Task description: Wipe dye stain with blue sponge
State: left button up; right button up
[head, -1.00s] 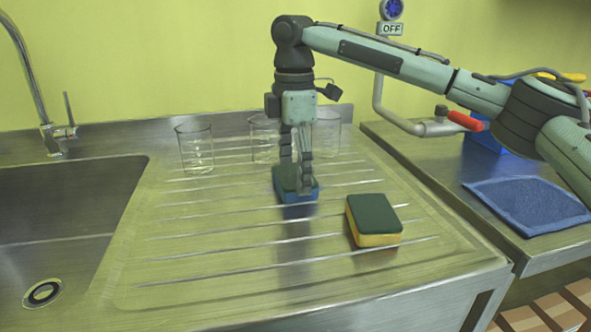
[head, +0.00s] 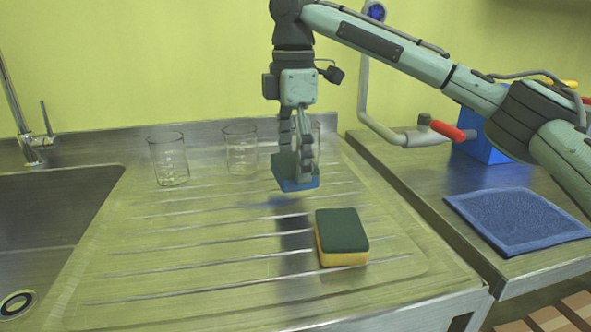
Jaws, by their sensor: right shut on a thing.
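My right gripper (head: 297,158) is shut on the blue sponge (head: 297,183), which has a dark green top. It holds the sponge a little above the ribbed steel drainboard (head: 170,250), with a darker reflection on the metal below. A bluish patch, perhaps the dye stain (head: 275,202), shows faintly on the drainboard under the sponge; I cannot tell it surely from a shadow. A yellow sponge (head: 341,238) with a dark green top lies nearer the front, apart from the gripper. My left gripper is not in view.
Glass beakers (head: 168,160) stand along the back of the drainboard, one partly hidden behind my right gripper. The sink (head: 60,215) is at the left. A blue cloth (head: 520,220) lies on the right counter, near a red-handled valve (head: 445,128). The front left drainboard is clear.

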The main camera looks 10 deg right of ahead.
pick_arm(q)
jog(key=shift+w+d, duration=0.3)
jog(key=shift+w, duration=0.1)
pick_arm(e)
jog(key=shift+r, duration=1.9)
jog(key=shift+a, duration=0.15)
